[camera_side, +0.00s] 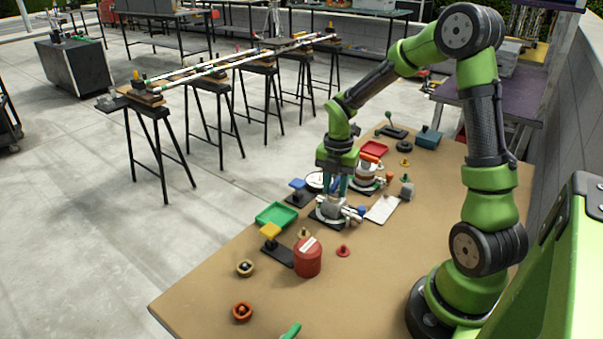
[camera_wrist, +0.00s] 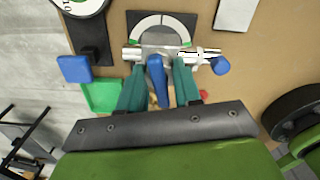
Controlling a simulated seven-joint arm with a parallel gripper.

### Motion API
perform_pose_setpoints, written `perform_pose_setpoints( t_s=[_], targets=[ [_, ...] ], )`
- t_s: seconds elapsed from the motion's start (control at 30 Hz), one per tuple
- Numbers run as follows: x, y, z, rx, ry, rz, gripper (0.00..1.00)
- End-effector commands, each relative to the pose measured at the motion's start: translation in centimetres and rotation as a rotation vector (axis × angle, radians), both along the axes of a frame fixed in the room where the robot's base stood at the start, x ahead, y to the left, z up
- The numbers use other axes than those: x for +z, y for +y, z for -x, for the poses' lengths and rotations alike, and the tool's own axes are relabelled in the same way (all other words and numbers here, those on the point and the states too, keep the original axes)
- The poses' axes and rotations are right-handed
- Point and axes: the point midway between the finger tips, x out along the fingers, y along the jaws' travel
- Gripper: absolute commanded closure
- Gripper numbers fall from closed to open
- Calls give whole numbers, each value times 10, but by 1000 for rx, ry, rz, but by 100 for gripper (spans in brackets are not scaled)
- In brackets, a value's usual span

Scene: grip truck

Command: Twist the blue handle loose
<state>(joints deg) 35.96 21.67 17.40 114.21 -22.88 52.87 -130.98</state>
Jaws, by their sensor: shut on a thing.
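A silver pipe valve (camera_wrist: 130,53) lies on a dark base plate in the middle of the wrist view, and its pipe also shows below my gripper in the side view (camera_side: 330,212). The blue handle (camera_wrist: 156,76) points toward my gripper from the valve's middle. My gripper (camera_wrist: 157,88) points down with its two teal fingers on either side of the handle, shut on it. In the side view my gripper (camera_side: 337,187) hides most of the handle. A white half-round dial (camera_wrist: 160,28) with green ends sits behind the pipe. A small blue knob (camera_wrist: 220,66) is at the pipe's right end.
A black base with a blue square pad (camera_wrist: 75,68) and a green tray (camera_wrist: 98,95) lie left of the valve. A red canister (camera_side: 308,258), a yellow-topped lever (camera_side: 270,231) and a white plate (camera_side: 383,209) are nearby. The front table is mostly clear.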

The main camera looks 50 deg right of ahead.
Motion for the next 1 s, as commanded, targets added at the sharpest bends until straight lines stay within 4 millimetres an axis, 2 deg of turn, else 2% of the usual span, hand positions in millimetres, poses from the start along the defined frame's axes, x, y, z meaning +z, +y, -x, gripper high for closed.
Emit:
perform_pose_setpoints(
  t_s=[0.17,0.2,0.27,0.57,1.0],
  targets=[
    [-1,0,1,12,3,-1,94],
    [-1,0,1,11,3,-1,64],
    [-1,0,1,11,3,-1,57],
    [3,0,0,10,0,0,57],
    [39,0,0,9,-1,2,57]
  ],
)
